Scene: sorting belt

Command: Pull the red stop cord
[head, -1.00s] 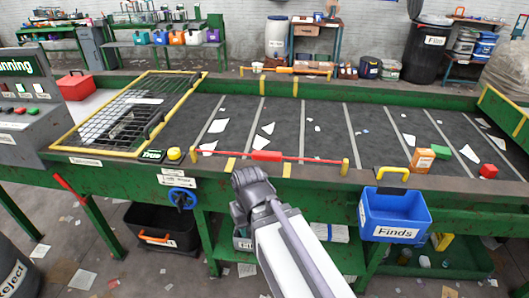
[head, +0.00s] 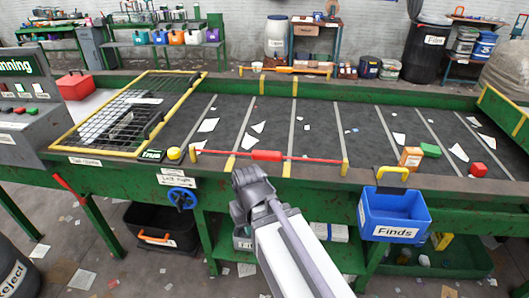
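The red stop cord (head: 310,159) runs along the near edge of the belt between two yellow posts, with a thicker red grip (head: 267,155) on it left of its middle. My gripper (head: 243,172) is just below and left of that grip in the picture, near the belt's front rail. Its fingers are small and partly hidden by my own wrist, so I cannot tell whether it is open or shut. I cannot see it touching the cord.
A blue Finds bin (head: 394,210) hangs at the front right. A yellow-framed grate (head: 125,112) covers the left end.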

